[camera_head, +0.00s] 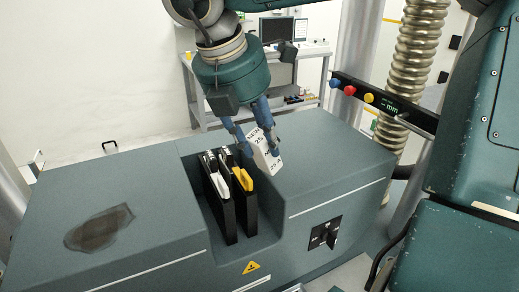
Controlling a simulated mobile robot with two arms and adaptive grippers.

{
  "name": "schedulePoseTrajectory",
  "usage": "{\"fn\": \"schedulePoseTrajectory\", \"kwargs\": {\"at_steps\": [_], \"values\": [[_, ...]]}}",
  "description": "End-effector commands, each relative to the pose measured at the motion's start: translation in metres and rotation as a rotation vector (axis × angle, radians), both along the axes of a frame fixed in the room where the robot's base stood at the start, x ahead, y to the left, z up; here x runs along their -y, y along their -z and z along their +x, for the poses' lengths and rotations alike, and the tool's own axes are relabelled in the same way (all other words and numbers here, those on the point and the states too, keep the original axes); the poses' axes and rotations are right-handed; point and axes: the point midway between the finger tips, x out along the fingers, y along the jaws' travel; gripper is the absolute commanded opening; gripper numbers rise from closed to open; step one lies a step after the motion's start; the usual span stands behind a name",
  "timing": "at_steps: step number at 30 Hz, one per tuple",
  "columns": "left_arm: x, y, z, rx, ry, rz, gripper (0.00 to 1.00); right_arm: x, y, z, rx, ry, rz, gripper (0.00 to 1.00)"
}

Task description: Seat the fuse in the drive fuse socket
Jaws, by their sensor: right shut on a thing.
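My right gripper (261,150) comes down from the top of the head view. It is shut on a white block-shaped fuse (264,160) with dark print that includes "25". The fuse is tilted and shows at the right rear of a recess in the teal machine base. In the recess stand two black fuse holders side by side, one with a white lever (220,186) and one with a yellow lever (243,180). I cannot tell which is the drive fuse socket, or whether the fuse touches anything. My left gripper is not in view.
The machine base (330,175) has flat top areas on both sides of the recess; a dark patch (100,228) marks the left one. A black switch (325,233) is on its front. A button panel (380,103) and a ribbed column (415,60) stand right. A desk with a monitor (277,29) is behind.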

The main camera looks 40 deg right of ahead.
Motion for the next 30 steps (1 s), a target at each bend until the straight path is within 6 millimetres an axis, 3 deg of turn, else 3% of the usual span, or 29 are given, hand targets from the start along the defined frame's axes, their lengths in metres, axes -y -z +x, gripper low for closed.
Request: {"fn": "schedulePoseTrajectory", "kwargs": {"at_steps": [3, 21, 30], "values": [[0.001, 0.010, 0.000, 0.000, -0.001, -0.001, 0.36, 0.000, -0.016, 0.001, 0.007, 0.001, 0.002, 0.00], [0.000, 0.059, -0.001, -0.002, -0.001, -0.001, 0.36, -0.044, -0.015, -0.136, 0.007, -0.002, 0.000, 0.00], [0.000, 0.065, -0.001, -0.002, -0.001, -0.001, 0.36, -0.054, -0.016, -0.168, 0.004, -0.001, 0.000, 0.00]]}}
